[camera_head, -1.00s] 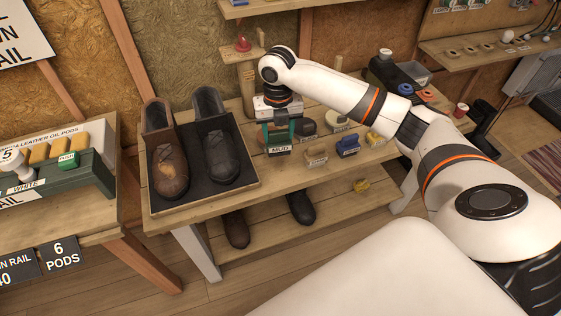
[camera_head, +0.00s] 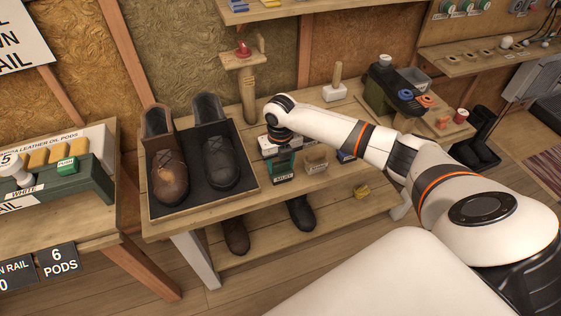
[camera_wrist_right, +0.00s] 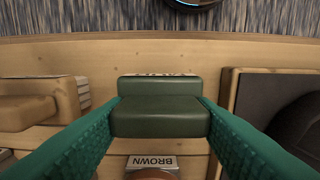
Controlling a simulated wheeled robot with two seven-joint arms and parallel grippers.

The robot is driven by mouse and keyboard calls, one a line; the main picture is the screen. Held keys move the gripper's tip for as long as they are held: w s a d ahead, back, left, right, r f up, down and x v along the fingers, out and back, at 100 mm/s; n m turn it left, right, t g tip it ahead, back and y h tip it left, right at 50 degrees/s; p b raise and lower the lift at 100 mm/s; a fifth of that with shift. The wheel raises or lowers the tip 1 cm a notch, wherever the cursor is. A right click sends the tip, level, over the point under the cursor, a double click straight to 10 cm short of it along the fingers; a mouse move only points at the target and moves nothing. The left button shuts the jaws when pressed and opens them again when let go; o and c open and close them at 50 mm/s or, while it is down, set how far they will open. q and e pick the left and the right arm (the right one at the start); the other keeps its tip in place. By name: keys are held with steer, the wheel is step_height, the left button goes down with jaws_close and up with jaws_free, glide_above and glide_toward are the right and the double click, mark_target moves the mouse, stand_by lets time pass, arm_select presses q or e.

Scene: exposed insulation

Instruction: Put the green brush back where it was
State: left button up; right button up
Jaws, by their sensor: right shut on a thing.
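My right gripper (camera_head: 282,158) is shut on the green brush, near the front edge of the shoe table (camera_head: 190,224). In the right wrist view the green brush (camera_wrist_right: 160,117) sits between the green fingertips (camera_wrist_right: 160,112), one on each side. A pale label on its far side is partly hidden. I cannot tell whether the brush touches the tabletop. My left gripper is not in view.
A shoe tray (camera_head: 251,186) stands left of my gripper. A BROWN label (camera_wrist_right: 151,162) lies behind the brush. A wooden post (camera_head: 248,92) stands behind.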

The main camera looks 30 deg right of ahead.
steer(key=o, duration=0.9)
steer(key=shift+f, duration=0.1)
steer(key=shift+o, duration=0.2)
step_height(320, 180, up, 12)
steer(key=shift+r, duration=0.2)
